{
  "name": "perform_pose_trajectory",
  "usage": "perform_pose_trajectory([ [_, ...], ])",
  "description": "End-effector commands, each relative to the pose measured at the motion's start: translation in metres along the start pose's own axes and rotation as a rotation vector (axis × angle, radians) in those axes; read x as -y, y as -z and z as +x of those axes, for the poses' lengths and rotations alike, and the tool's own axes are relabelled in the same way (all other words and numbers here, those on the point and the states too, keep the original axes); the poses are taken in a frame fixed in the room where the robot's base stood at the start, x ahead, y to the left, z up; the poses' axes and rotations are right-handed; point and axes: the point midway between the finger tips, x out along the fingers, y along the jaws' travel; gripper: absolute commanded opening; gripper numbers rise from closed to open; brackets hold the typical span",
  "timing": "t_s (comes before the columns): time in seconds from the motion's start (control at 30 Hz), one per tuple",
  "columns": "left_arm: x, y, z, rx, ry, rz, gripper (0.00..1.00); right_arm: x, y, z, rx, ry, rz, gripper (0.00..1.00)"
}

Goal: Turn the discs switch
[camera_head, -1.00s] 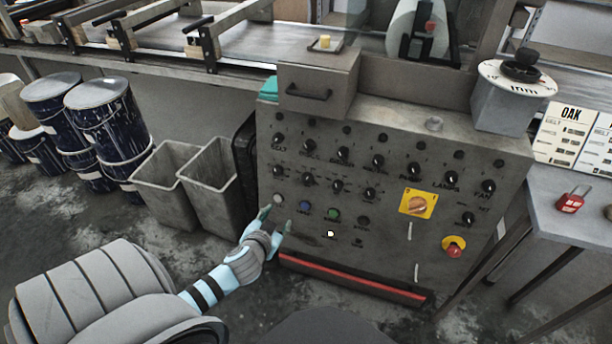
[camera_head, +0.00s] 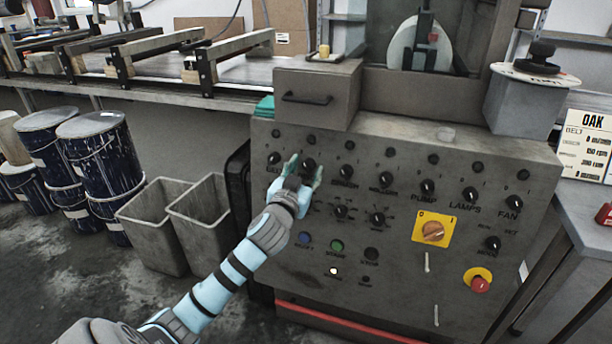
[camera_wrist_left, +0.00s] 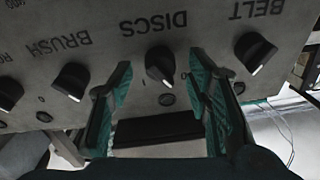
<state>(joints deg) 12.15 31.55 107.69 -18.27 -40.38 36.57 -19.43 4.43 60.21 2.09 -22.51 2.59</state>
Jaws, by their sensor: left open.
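The discs switch (camera_head: 309,164) is a black knob in the upper row of the grey control panel. In the left wrist view the knob (camera_wrist_left: 159,64) sits under the upside-down DISCS label, with a white mark on its pointer. My left gripper (camera_head: 305,172) is at the panel in front of this knob. In the wrist view its two green fingers (camera_wrist_left: 158,88) are open, one on each side of the knob, with gaps to it. I cannot tell how deep the fingertips reach along the knob. My right gripper is out of view.
The belt knob (camera_wrist_left: 255,52) and brush knob (camera_wrist_left: 72,81) flank the discs knob closely. A yellow plate with an orange rotary switch (camera_head: 433,231) and a red stop button (camera_head: 479,283) are lower right. Grey bins (camera_head: 201,221) stand left of the panel.

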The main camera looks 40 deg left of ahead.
Motion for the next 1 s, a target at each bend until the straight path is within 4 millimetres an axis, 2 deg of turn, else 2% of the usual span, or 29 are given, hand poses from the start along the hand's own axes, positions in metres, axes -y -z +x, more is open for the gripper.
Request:
perform_pose_trajectory([
  [0.27,0.000,0.000,0.003,0.000,0.000,0.001,0.45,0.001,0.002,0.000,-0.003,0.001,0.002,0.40],
  [0.57,0.000,0.000,0.003,0.000,-0.001,0.001,0.00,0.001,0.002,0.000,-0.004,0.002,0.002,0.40],
  [0.87,0.000,0.001,0.003,0.001,-0.005,0.026,0.00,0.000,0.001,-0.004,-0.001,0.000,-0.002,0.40],
  [1.0,0.000,0.002,0.003,-0.001,-0.014,0.075,0.00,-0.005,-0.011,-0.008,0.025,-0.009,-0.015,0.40],
])
